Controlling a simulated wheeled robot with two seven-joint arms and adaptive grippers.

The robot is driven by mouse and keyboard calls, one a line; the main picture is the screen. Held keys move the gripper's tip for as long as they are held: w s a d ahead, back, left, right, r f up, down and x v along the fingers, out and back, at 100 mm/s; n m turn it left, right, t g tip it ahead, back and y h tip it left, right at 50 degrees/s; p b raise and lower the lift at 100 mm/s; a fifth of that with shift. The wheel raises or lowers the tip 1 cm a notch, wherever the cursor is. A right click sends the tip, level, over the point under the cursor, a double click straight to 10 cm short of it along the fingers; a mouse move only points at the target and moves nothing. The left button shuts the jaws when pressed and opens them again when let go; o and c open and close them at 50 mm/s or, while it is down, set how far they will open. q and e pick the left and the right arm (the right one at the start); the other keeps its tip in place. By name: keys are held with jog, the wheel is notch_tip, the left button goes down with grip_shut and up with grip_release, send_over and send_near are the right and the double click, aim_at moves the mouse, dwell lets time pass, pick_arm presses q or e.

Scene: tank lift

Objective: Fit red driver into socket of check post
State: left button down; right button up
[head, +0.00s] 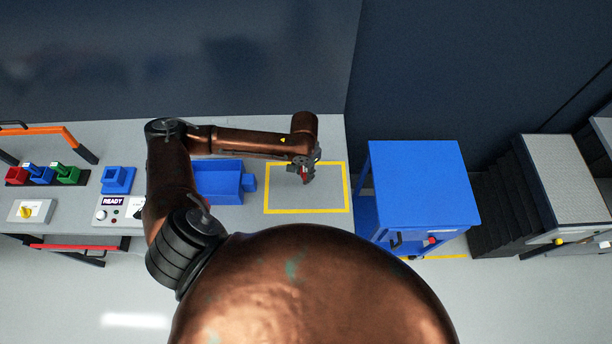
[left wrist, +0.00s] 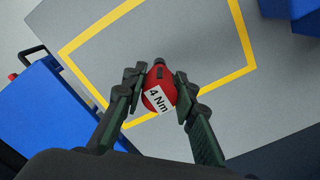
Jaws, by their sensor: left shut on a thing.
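The red driver (left wrist: 158,85), with a white "4 Nm" label, sits between the fingers of my left gripper (left wrist: 155,90), which is shut on it. In the head view the left gripper (head: 305,172) is above the yellow-outlined area of the bench, with a little red of the driver showing. I cannot tell the gap between driver and bench. A small blue block with a recess (head: 117,180) stands behind a "READY" panel (head: 112,208) left of my arm. It may be the check post; its socket is not clear. My right gripper is not in view.
Red, blue and green holders (head: 40,174) are at the far left. A blue cart (head: 420,185) stands right of the bench.

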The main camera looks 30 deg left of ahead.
pick_arm(q)
jog(key=shift+w+f, duration=0.35)
jog(key=shift+f, duration=0.2)
jog(key=shift+f+p, duration=0.45)
jog(key=shift+f, duration=0.9)
jog(key=c, duration=1.5)
grip_release()
jog(key=shift+f, duration=0.1)
jog(key=shift+c, duration=0.2)
